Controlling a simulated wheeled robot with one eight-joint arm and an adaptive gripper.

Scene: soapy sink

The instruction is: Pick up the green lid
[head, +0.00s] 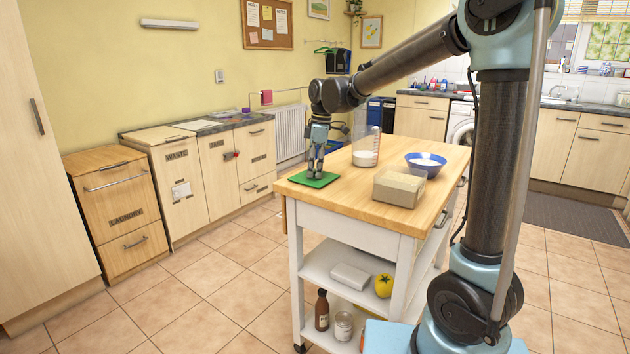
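The green lid (327,181) is a flat square lying on the wooden top of the kitchen trolley, near its left corner. My gripper (315,175) points straight down over the lid, with its fingertips at or just above the lid's surface. Whether the fingers touch the lid is too small to tell. The fingers look close together, but whether they are shut, or hold any part of the lid, is not clear. The fingers hide a small middle part of the lid.
On the trolley top (345,200) stand a clear jug with white contents (365,158), a blue bowl (426,170) and a beige box (399,188). The jug is close to the right of my gripper. The front left of the top is bare. Low cabinets (205,180) stand behind.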

